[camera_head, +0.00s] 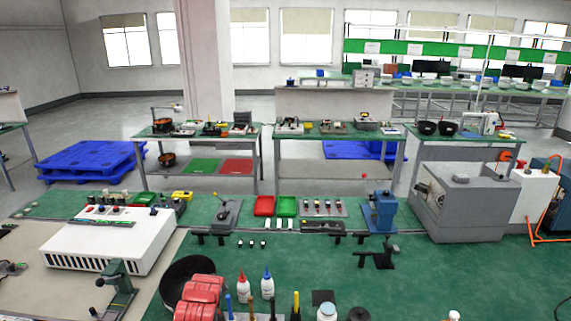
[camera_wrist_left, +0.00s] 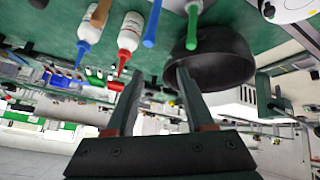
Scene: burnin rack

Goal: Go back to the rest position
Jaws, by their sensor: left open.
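My left gripper (camera_wrist_left: 158,78) shows in the left wrist view, with its two dark fingers spread apart and nothing between them. A black bowl (camera_wrist_left: 222,68) lies beyond the fingertips, toward the right of that view. I cannot judge the gap between bowl and fingers. Neither gripper can be made out in the head view, and the right one shows in no view.
Near the green bench's front stand a black bowl (camera_head: 176,272) by a red object (camera_head: 200,296), a red-capped bottle (camera_head: 243,287) and a blue-capped bottle (camera_head: 267,284). A white box (camera_head: 110,240) stands left, a grey machine (camera_head: 462,205) right. Bare bench (camera_head: 450,280) lies front right.

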